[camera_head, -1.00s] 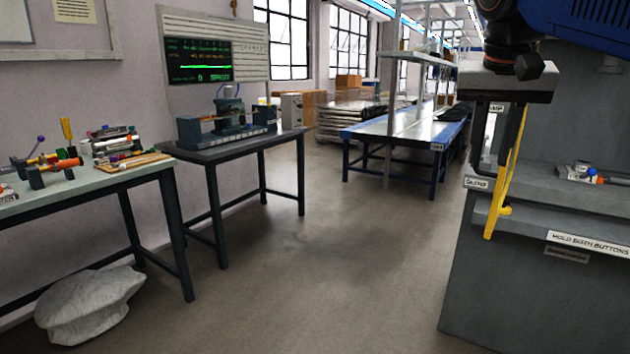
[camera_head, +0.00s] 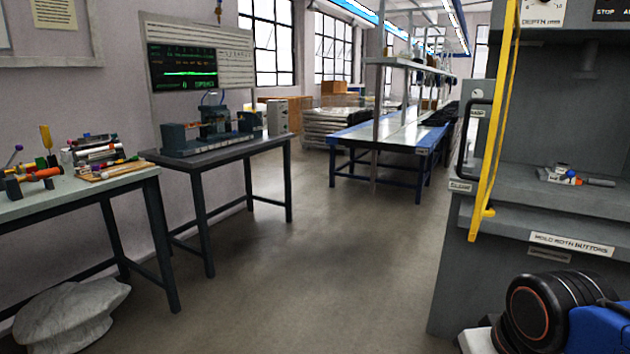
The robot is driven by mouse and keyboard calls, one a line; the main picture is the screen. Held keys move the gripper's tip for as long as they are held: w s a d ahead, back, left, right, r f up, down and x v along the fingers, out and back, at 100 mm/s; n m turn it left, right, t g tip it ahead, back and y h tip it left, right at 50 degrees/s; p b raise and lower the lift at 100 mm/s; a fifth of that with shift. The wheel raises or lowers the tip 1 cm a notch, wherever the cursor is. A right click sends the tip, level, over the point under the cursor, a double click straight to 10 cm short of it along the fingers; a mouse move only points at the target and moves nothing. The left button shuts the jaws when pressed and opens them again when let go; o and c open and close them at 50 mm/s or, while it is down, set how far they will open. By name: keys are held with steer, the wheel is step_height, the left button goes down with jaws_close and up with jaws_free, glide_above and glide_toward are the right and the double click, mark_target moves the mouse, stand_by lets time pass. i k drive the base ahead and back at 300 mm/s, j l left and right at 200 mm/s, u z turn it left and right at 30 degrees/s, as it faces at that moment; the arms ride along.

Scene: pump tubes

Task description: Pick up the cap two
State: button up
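I cannot pick out cap two with certainty. Several small coloured parts (camera_head: 95,152) lie on the left bench, too small to tell one from another. A small assembly (camera_head: 568,176) with grey, blue and red parts lies on the shelf of the grey machine at right. My blue and black arm (camera_head: 540,310) shows at the bottom right corner, in front of the machine's base. My gripper's fingers are out of the picture, so what they hold does not show.
The left bench (camera_head: 75,204) and a dark table (camera_head: 228,151) with a fixture stand along the wall. The grey machine (camera_head: 465,290) with its yellow bar (camera_head: 493,130) blocks the right. A pale sack (camera_head: 70,315) lies on the floor. The middle floor (camera_head: 300,270) is clear.

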mark_target(558, 168)
steer(key=j+z, duration=0.35)
steer(key=i+j+z, duration=0.1)
steer(key=j+z, duration=0.55)
steer(key=i, duration=0.65)
steer(key=j+z, duration=0.1)
steer(key=z, duration=0.2)
steer(key=j+z, duration=0.25)
steer(key=l, duration=0.1)
